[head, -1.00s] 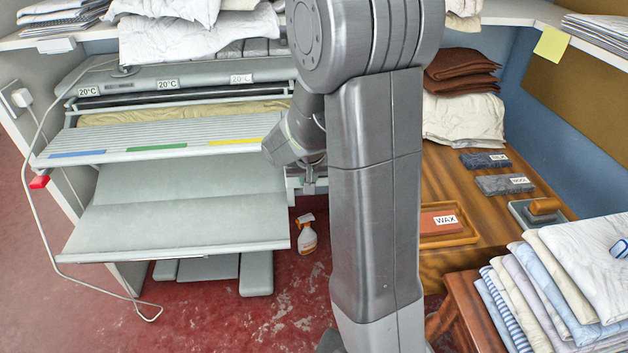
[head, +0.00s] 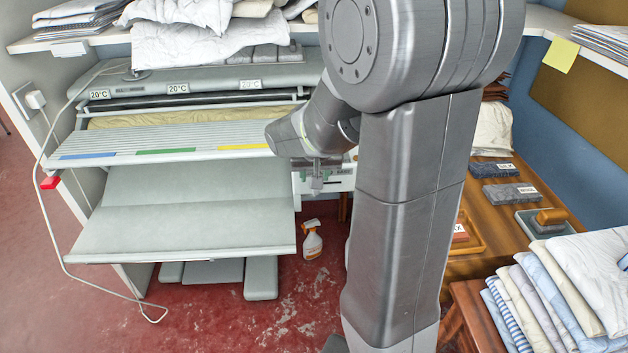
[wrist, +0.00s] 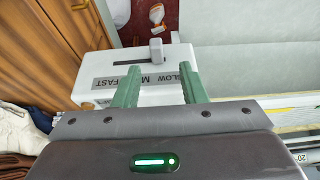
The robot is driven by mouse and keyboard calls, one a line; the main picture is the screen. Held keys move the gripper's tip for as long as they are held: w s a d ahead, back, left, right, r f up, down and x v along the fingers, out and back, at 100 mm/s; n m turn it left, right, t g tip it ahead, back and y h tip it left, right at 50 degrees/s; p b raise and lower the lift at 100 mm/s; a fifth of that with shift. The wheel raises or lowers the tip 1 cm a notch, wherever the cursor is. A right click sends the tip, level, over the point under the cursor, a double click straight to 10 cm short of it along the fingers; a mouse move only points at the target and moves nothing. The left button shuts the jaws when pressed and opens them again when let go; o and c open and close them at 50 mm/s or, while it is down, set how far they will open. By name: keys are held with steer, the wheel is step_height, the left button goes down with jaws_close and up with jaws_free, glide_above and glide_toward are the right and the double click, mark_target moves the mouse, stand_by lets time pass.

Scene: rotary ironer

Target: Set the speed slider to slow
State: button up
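The speed slider is on a white control box (head: 342,181) at the right end of the ironer. In the wrist view its pale grey knob (wrist: 156,50) stands over a dark slot (wrist: 128,63), right of the slot's middle. A grey label strip (wrist: 115,83) beside the slot carries SLOW, FAST and a partly hidden middle word; SLOW shows near the right finger. My gripper (wrist: 158,72) is open and empty. Its two green fingers are apart, with the knob in line with the gap just beyond the tips; contact is not clear. In the head view my gripper (head: 317,185) is at the box.
The ironer's slatted feed board (head: 170,143) and grey lower tray (head: 185,218) lie left of my gripper. A spray bottle (head: 312,240) stands on the red floor below. A wooden table (head: 470,262) and folded linen (head: 560,285) are on the right.

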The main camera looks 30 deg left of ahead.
steer(key=v, duration=0.8)
steer(key=shift+p, duration=0.3)
steer(key=shift+w, duration=0.1)
steer(key=b+x, duration=0.1)
steer(key=x, duration=1.3)
steer(key=shift+d, duration=0.1)
steer(key=shift+r, duration=0.15)
